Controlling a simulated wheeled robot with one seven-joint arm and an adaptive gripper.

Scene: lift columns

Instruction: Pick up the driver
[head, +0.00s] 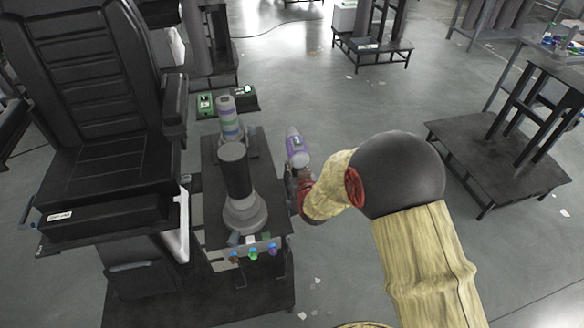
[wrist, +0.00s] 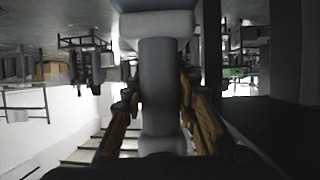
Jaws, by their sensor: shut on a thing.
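The driver (head: 297,147), purple and pale grey, stands out above my gripper (head: 296,185) in the head view, just right of the small dark table. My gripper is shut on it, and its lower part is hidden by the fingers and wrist. In the wrist view the driver (wrist: 160,75) is a large grey body filling the middle. The gripper's fingers (wrist: 160,112) lie along its left and right sides.
A dark table (head: 270,222) carries a black-and-grey joystick (head: 238,185) and a striped cylinder (head: 229,118). A black chair (head: 100,140) stands at left. Green-and-black boxes (head: 206,105) lie behind. The floor (head: 330,110) beyond the gripper is open; a dark platform stand (head: 455,150) is at right.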

